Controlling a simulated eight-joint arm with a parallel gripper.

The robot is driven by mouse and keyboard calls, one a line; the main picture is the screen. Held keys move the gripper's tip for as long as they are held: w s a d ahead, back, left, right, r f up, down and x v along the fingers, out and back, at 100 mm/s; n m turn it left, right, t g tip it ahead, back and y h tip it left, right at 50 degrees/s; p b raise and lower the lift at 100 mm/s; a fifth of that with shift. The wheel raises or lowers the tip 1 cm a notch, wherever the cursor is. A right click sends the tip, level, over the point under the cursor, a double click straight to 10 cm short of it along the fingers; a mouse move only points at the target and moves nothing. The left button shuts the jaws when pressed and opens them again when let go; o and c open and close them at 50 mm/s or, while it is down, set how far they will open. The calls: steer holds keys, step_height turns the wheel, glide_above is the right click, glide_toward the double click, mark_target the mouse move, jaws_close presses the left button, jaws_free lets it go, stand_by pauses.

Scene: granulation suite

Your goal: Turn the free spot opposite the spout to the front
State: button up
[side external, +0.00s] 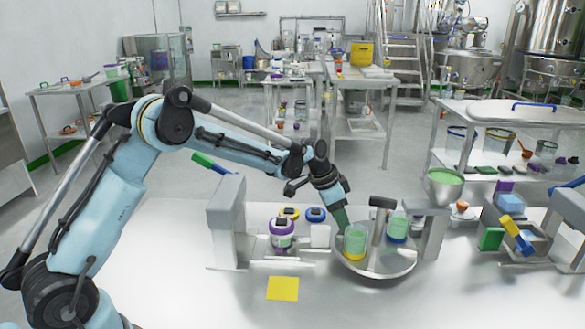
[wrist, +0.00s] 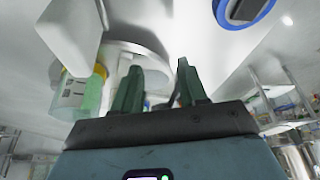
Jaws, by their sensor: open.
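A round metal turntable (side external: 375,268) stands on the bench, and part of it shows in the wrist view (wrist: 147,50). A green cup with a yellow base (side external: 355,243) sits on its front left part; it also shows at the left in the wrist view (wrist: 88,92). A green cup with a blue base (side external: 397,229) sits at its right. A grey post with a dark, hammer-like head (side external: 382,202) rises between the cups; I cannot tell whether it is the spout. My gripper (side external: 342,222) is open and empty, its green fingers (wrist: 160,78) pointing down beside the yellow-based cup, over the turntable's left side.
A yellow square (side external: 283,288) lies in front. A metal bowl (side external: 443,186) and several colored blocks (side external: 510,203) are at the right. The front bench is mostly clear.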

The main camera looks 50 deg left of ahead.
steer(key=shift+s+a+r, duration=0.1)
steer(key=shift+s+a, duration=0.05)
steer(key=shift+s, duration=0.1)
steer(key=shift+a, duration=0.15)
steer(key=c, duration=0.4)
steer(key=shift+w+a+r+m+h, duration=0.1)
steer(key=shift+a+r+m+h, duration=0.1)
steer(key=shift+a+m+h, duration=0.2)
steer(key=shift+c, duration=1.1)
steer(key=a+r+m+h, duration=0.5)
steer(key=shift+w+r+t, duration=0.2)
steer(key=shift+w+t, duration=0.2)
jaws_close()
glide_toward(364, 224)
steer(key=x, duration=0.4)
steer(key=shift+a+f, duration=0.1)
steer(key=shift+f, duration=0.05)
steer(key=d, duration=0.1)
steer(key=w+d, duration=0.1)
steer(key=d, duration=0.1)
steer(key=shift+w+f, duration=0.25)
steer(key=shift+w+d, duration=0.3)
steer(key=shift+d, duration=0.2)
